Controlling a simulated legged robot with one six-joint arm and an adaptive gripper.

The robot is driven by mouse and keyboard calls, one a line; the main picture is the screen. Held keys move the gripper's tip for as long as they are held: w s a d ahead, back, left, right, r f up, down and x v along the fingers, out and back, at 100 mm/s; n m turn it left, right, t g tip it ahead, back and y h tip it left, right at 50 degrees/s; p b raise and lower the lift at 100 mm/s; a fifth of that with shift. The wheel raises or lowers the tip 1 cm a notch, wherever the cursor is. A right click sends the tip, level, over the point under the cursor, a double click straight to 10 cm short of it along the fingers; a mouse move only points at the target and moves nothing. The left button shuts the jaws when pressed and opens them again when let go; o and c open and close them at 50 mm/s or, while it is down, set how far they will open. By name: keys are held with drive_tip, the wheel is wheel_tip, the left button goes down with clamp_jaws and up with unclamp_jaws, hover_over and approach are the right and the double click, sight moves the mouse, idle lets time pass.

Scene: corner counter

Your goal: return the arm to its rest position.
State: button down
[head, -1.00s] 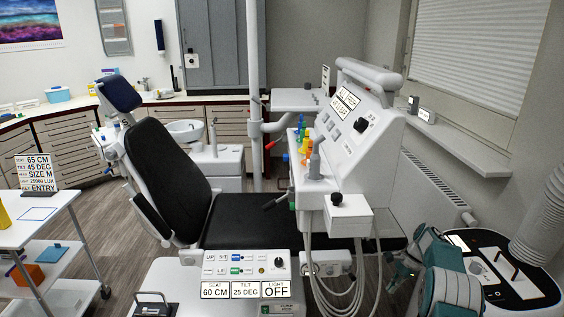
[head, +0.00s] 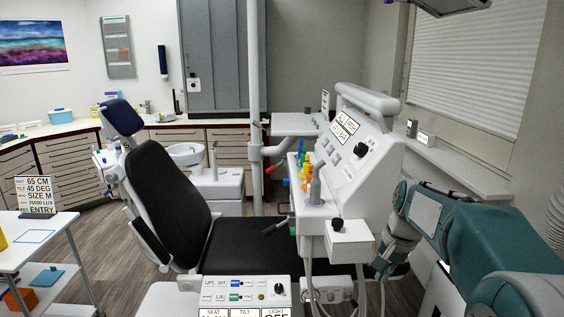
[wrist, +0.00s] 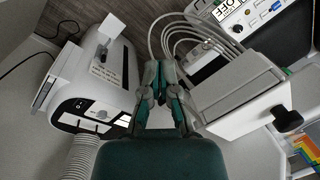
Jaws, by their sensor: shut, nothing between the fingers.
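My arm's teal and grey links (head: 480,240) fill the right side of the head view, in front of the wall and beside the dental unit. My gripper (wrist: 163,92) shows in the middle of the wrist view, with its grey and teal fingers together and nothing between them. It hangs above the floor between a white machine and the white box on the dental unit. In the head view I cannot make out the fingertips.
The dental unit (head: 352,175) with hanging hoses stands left of my arm. The black dental chair (head: 165,190) is farther left. A white machine with a ribbed hose (wrist: 97,75) is left of my gripper in the wrist view. A window ledge (head: 455,168) runs behind the arm.

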drive_tip(key=s+a+n+t, duration=0.2)
drive_tip(key=s+a+n, duration=0.1)
drive_tip(key=s, duration=0.9)
drive_tip(key=s+a+r+n+t+h, duration=0.1)
drive_tip(key=s+a+n+t, duration=0.1)
drive_tip(key=s, duration=1)
drive_tip(key=a+n, duration=0.1)
drive_tip(key=n, duration=0.1)
drive_tip(key=shift+s+a+n+t+h, duration=0.2)
drive_tip(key=shift+a+n+t+h, duration=0.05)
drive_tip(key=shift+n+t+h, duration=0.05)
drive_tip(key=shift+r, duration=0.15)
